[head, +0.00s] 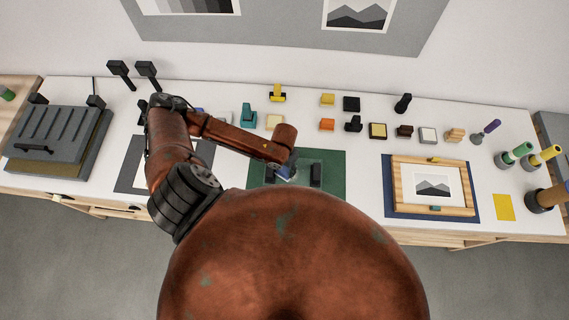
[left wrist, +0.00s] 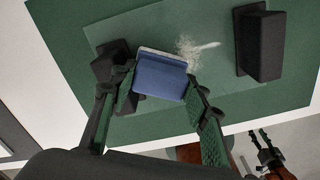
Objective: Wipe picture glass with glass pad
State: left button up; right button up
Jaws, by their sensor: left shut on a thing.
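The glass pad, a blue block with a white edge, shows in the left wrist view (left wrist: 160,76). My left gripper (left wrist: 162,85) is shut on it, one finger on each side. In the head view my left gripper (head: 284,170) is over the green mat (head: 333,184), mostly behind its own arm. The picture glass (left wrist: 150,25) is a clear sheet on the mat, with a whitish smudge (left wrist: 190,50) close to the pad. I cannot tell whether the pad touches the glass. My right gripper (left wrist: 265,145) shows small at the lower right of the left wrist view; its jaws are unclear.
Black blocks stand at two sides of the glass, one right (left wrist: 259,42) and one beside my left finger (left wrist: 110,62). A wooden frame (head: 400,184) with a picture lies right of the mat. Small blocks and stamps line the back; a grey press (head: 60,138) stands left.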

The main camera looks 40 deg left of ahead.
pick_arm(q)
jog(key=shift+s+f, duration=0.1)
jog(key=shift+f, duration=0.15)
jog(key=shift+d, duration=0.1)
dwell(0.4)
jog(key=shift+d, duration=0.1)
jog(key=shift+w+d+r+p, duration=0.1)
jog(key=shift+w+d, duration=0.4)
jog(key=shift+d, duration=0.2)
jog(key=shift+w+d+p, duration=0.15)
jog(key=shift+w+d, duration=0.35)
jog(key=shift+d, duration=0.25)
jog(key=shift+w+d+r+p, duration=0.1)
jog(key=shift+w+d, duration=0.4)
jog(key=shift+d, duration=0.2)
jog(key=shift+w+d, duration=0.1)
jog(key=shift+d, duration=0.1)
jog(key=shift+f, duration=0.2)
jog(key=shift+d, duration=0.15)
